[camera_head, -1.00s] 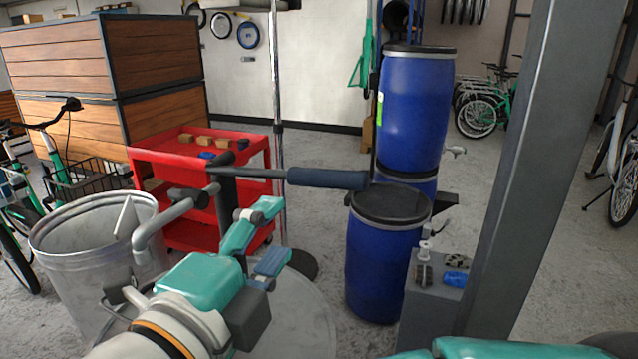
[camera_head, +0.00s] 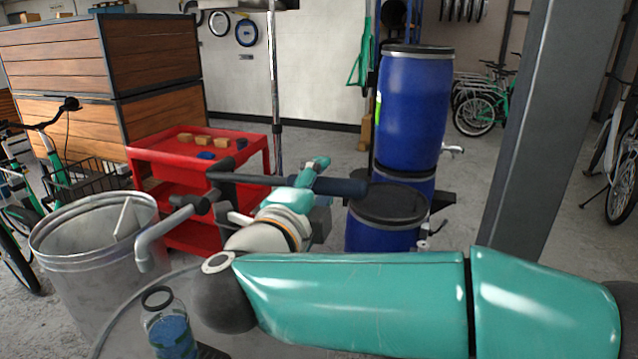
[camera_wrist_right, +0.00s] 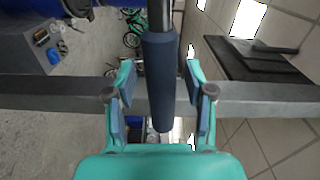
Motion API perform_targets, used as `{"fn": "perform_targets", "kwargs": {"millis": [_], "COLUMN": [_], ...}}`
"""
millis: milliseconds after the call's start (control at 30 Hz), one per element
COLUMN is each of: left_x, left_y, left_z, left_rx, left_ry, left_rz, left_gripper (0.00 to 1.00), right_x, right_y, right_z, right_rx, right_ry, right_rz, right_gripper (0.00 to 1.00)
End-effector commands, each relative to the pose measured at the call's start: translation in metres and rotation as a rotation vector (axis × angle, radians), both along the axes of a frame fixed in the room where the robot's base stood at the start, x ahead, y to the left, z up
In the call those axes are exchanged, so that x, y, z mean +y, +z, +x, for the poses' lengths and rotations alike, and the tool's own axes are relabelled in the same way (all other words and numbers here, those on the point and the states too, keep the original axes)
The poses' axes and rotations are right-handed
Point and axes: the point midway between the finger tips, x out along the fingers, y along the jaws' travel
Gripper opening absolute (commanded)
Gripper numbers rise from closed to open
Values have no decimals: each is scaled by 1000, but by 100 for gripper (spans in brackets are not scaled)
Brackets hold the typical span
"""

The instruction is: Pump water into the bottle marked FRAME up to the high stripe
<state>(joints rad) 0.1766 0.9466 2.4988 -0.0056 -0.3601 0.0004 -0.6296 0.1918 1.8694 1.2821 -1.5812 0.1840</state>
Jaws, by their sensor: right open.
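The pump has a bent grey spout (camera_head: 150,245) and a long lever ending in a dark blue grip (camera_head: 350,187). A clear bottle (camera_head: 170,328) with a dark rim and blue contents stands below the spout in the head view. Its lower part is cut off, and I see no FRAME mark or stripe. Whether its mouth is right under the outlet I cannot tell. My right gripper (camera_head: 318,182) is at the lever. In the right wrist view, its open fingers stand on either side of the grip (camera_wrist_right: 160,80). My left gripper is not in view.
A metal bin (camera_head: 90,250) stands left of the spout, with a red cart (camera_head: 205,155) behind. Blue barrels (camera_head: 412,105) stand behind the lever grip. A grey post (camera_head: 520,130) rises at right. My teal right arm covers the lower middle.

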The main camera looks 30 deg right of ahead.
Motion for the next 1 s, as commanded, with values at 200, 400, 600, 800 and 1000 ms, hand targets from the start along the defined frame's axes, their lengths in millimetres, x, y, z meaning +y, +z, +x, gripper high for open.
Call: {"fn": "perform_targets", "kwargs": {"millis": [200, 400, 600, 800, 1000], "left_x": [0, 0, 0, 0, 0], "left_y": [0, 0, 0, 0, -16], "left_z": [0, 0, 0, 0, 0], "left_rx": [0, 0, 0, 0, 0], "left_ry": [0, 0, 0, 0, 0], "left_rz": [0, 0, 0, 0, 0], "left_gripper": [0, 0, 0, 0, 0], "right_x": [0, 0, 0, 0, 0], "right_y": [0, 0, 0, 0, -12], "right_z": [0, 0, 0, 0, 0], "right_rx": [0, 0, 1, 1, -22], "right_ry": [0, 0, 0, 0, 0], "right_rz": [0, 0, -1, -1, 20], "right_gripper": [53, 25, 0, 0, 0]}}
